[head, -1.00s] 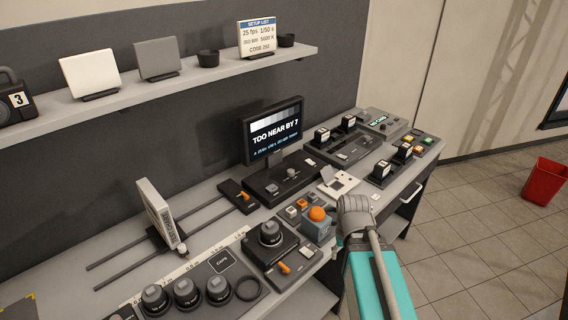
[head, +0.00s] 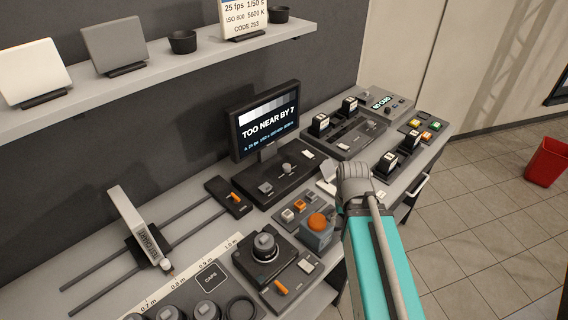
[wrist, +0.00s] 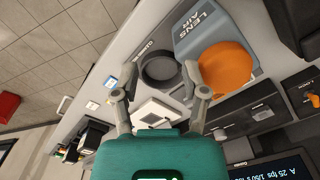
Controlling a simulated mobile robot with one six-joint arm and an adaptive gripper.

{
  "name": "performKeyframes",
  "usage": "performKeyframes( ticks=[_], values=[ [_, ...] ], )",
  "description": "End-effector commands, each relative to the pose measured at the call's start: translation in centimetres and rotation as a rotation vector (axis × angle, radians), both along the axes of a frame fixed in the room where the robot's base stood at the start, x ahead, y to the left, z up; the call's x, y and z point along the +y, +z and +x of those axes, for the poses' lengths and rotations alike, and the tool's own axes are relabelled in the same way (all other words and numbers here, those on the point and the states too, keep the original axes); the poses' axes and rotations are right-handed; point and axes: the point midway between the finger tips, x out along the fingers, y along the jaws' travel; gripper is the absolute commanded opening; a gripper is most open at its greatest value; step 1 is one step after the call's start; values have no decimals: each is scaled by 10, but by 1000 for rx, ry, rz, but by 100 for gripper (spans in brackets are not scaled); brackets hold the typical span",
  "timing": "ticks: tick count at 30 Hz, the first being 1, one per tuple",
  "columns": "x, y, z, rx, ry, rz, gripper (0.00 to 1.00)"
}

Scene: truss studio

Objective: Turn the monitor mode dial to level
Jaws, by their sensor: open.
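The monitor (head: 265,122) stands at the back of the bench, and its screen reads "TOO NEAR BY 7". Its dark base (head: 252,178) carries a grey knob (head: 266,188), a round knob (head: 286,167) and a pale switch (head: 307,154). I cannot read which knob is the mode dial or its setting. My gripper hangs right of the base, its fingers hidden behind my wrist in the head view. In the wrist view my gripper (wrist: 158,92) is open and empty, its fingers spread above the bench. The monitor screen (wrist: 280,165) shows at lower right there.
A blue box with an orange button (head: 318,222) stands close in front of my gripper; the button also shows in the wrist view (wrist: 225,70). A lens unit (head: 264,245), a slider switch (head: 235,197) and a switcher panel (head: 352,138) surround the base. A shelf (head: 160,68) runs above.

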Motion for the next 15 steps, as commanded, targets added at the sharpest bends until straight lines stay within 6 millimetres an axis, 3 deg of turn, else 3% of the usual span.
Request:
performKeyframes(
  ticks=[6, 7, 11, 15],
  values=[
    [0, 0, 0, 0, 0, 0, 57],
    [0, 0, 0, 0, 0, 0, 59],
    [1, 1, 2, 0, 5, 0, 83],
    [4, 4, 15, -2, 35, -1, 84]
  ],
)
